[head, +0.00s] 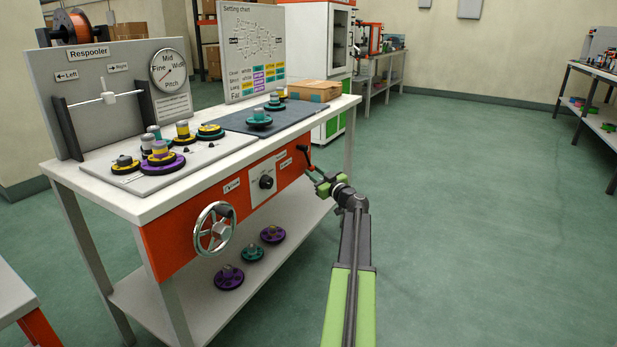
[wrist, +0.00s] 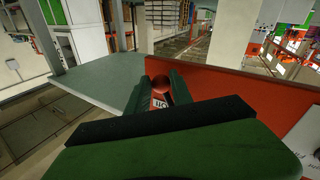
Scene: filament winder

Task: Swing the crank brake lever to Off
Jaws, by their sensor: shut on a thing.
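The crank brake lever (head: 305,155) is a small dark lever at the right end of the orange front panel of the respooler bench. Its red ball knob (wrist: 158,84) shows between the fingers in the wrist view. My gripper (head: 314,173) reaches it from the front right and is shut on the lever at its knob end. In the wrist view my green and dark fingers (wrist: 160,92) close around the knob. A small white label (wrist: 158,103) sits just below the knob, partly hidden by the fingers; I cannot read it surely.
The orange panel (head: 190,232) carries a handwheel (head: 215,229) and a dark selector knob (head: 266,182) left of the lever. The bench top (head: 215,165) holds several coloured spools and a dark mat. Green floor (head: 470,220) to the right is clear.

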